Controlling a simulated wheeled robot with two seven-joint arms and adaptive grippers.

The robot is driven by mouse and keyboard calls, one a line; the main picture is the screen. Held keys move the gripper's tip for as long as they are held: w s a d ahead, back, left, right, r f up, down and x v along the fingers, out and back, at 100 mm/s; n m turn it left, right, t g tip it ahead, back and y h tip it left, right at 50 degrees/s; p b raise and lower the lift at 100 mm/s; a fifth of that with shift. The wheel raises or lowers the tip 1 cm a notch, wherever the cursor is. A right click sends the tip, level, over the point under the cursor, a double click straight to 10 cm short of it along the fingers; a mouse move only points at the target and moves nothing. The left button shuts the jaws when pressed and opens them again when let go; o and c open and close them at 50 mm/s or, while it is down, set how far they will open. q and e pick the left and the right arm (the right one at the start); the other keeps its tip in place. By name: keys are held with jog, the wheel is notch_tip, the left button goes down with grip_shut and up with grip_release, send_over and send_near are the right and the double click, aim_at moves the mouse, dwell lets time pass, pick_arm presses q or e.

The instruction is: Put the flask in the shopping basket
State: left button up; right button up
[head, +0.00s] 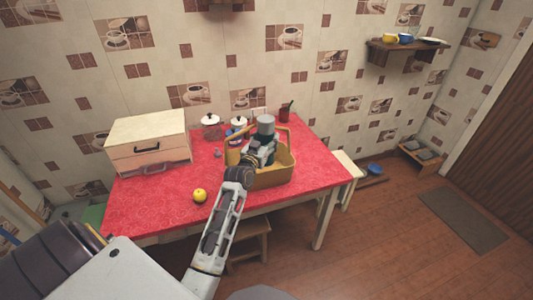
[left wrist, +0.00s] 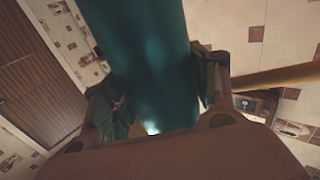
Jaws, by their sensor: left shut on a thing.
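The flask is a teal cylinder (left wrist: 145,55) in the left wrist view, between the two fingers. In the head view its grey top (head: 266,119) stands up past my gripper, roughly upright. My left gripper (head: 263,142) is shut on the flask, over the shopping basket. The basket (head: 272,178) is yellow-tan with a raised handle and stands on the red table. My right gripper is out of view.
A stool (head: 343,180) stands at the right.

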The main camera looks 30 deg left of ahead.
pick_arm(q)
jog(key=shift+w+r, duration=0.2)
jog(key=shift+w, duration=0.15)
jog(key=shift+f, duration=1.8)
jog(key=shift+f, duration=1.75)
jog(key=shift+f+b, duration=0.45)
jog(key=shift+f, duration=0.15)
jog(key=o, duration=1.5)
jog(key=shift+s+f, duration=0.1)
jog(key=shift+o, duration=0.2)
